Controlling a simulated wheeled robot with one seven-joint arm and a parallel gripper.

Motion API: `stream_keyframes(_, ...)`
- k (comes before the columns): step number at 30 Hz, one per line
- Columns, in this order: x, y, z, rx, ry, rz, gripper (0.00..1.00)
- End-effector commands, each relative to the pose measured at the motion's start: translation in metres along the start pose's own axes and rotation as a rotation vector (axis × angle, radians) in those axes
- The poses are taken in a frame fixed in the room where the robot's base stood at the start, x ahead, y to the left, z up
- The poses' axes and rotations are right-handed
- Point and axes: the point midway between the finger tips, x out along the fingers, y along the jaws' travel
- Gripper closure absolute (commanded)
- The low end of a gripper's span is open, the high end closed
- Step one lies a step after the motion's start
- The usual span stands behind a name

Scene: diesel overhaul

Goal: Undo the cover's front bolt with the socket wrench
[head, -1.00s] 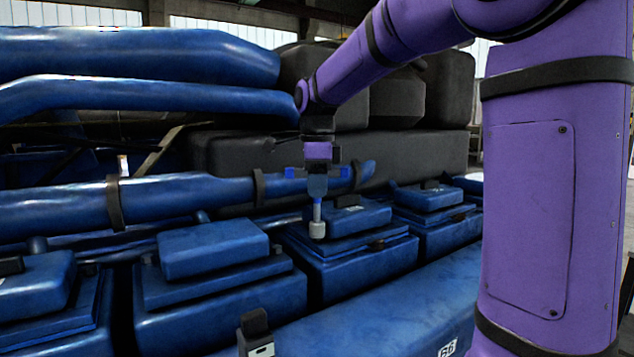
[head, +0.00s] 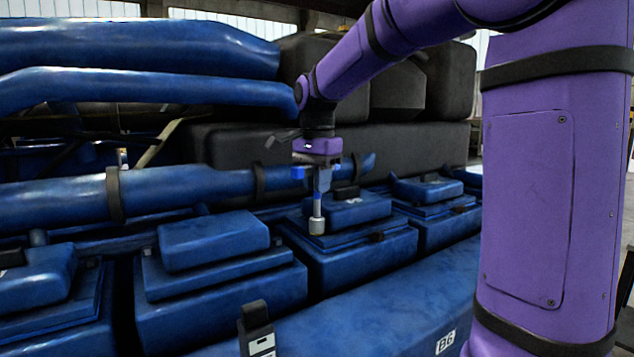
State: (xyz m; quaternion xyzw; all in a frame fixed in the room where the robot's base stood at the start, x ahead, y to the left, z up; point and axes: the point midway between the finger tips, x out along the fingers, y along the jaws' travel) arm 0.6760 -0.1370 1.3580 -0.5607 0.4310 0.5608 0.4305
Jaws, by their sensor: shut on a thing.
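My gripper (head: 318,174) hangs at the end of the purple arm, in the middle of the head view. It is shut on the socket wrench (head: 317,212), which points straight down with its pale socket end lowest. The socket end is at the near left part of a blue cover (head: 352,209) on a blue engine block. I cannot tell whether it touches the cover. The front bolt itself cannot be made out; the socket may hide it.
Other blue covers stand to the left (head: 213,240) and right (head: 428,190). A long blue pipe (head: 180,191) runs behind them. Dark blocks (head: 400,148) stand at the back. A black clip (head: 254,316) rises in front. A blue ledge marked B6 (head: 400,309) runs along the near side.

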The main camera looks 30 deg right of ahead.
Motion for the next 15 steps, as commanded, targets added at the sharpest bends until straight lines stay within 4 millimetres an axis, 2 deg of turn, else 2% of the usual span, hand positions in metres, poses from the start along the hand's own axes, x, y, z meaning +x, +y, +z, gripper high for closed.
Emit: stream_keyframes(15, -0.0014, 0.0, -0.0001, -0.598, 0.001, -0.001, 1.0)
